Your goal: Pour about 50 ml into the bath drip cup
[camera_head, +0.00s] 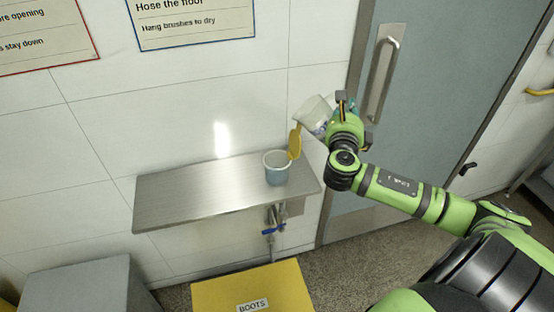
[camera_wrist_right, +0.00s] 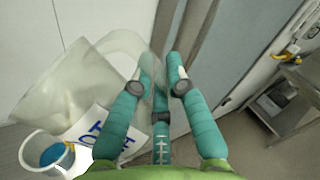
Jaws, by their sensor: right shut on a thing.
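My right gripper (camera_head: 343,112) is shut on the handle of a translucent jug (camera_head: 314,115), and the jug is tilted to the left. In the right wrist view the jug (camera_wrist_right: 75,85) hangs left of my gripper (camera_wrist_right: 158,82), with a white label partly readable. The cup (camera_head: 277,170), pale with a blue-grey body, stands upright on the steel shelf below and left of the jug. Blue shows inside the cup (camera_wrist_right: 50,154) in the wrist view. A yellow piece (camera_head: 295,142) shows between jug and cup; I cannot tell what it is. The jug's liquid level is unclear. My left gripper is out of view.
The steel shelf (camera_head: 190,192) is bare left of the cup. A blue-handled valve (camera_head: 272,230) is under it. A yellow box marked BOOTS (camera_head: 250,288) and a grey box (camera_head: 75,288) stand below. A grey door with a handle (camera_head: 383,75) is behind my arm.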

